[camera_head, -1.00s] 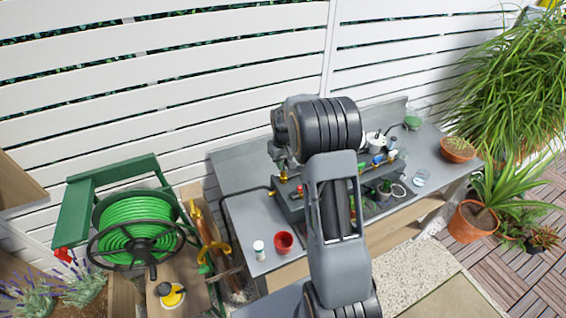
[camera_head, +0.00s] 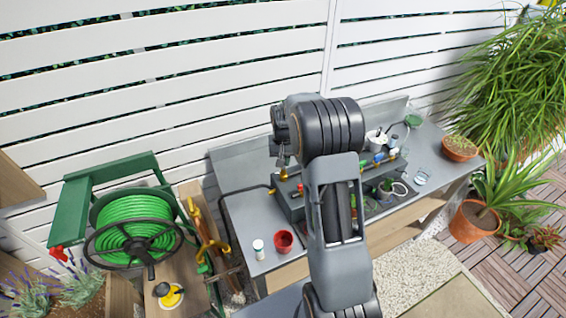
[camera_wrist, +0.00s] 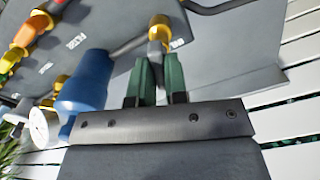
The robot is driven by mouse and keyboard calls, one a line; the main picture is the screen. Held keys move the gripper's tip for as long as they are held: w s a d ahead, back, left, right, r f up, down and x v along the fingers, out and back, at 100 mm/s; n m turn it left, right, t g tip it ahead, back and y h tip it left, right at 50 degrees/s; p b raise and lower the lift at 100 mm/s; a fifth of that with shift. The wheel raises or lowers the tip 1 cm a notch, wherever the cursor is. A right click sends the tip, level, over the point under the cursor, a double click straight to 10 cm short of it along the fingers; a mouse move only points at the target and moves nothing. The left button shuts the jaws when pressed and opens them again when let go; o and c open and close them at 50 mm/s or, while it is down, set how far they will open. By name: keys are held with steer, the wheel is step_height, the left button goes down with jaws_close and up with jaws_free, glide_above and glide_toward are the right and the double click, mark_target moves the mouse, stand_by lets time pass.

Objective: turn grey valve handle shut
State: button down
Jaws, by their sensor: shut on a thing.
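In the wrist view, the two green fingers of my gripper (camera_wrist: 158,78) are closed in around a narrow piece at the end of a brass fitting (camera_wrist: 158,32). The grey valve handle is mostly hidden between the fingers, so its angle cannot be read. The fitting joins the grey panel's edge, near small printed letters. In the head view, my gripper (camera_head: 282,158) is small and partly hidden by my wrist, just above the left end of the grey manifold box (camera_head: 296,208) on the bench.
A blue cylindrical part (camera_wrist: 85,82) and a white gauge (camera_wrist: 43,127) sit close left of my fingers in the wrist view. A red cup (camera_head: 283,242) and a white bottle (camera_head: 259,250) stand at the bench's front left. A green hose reel (camera_head: 135,232) is further left.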

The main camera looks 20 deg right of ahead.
steer(key=m+b, duration=0.1)
steer(key=m, duration=0.2)
steer(key=shift+m, duration=0.4)
steer(key=m+b, duration=0.1)
steer(key=m, duration=0.2)
steer(key=shift+m, duration=0.3)
steer(key=m+b, duration=0.1)
steer(key=m, duration=0.5)
steer(key=shift+m, duration=0.4)
steer(key=c, duration=1.1)
jaws_free()
steer(key=shift+c, duration=0.2)
step_height(320, 180, up, 14)
steer(key=b, duration=0.1)
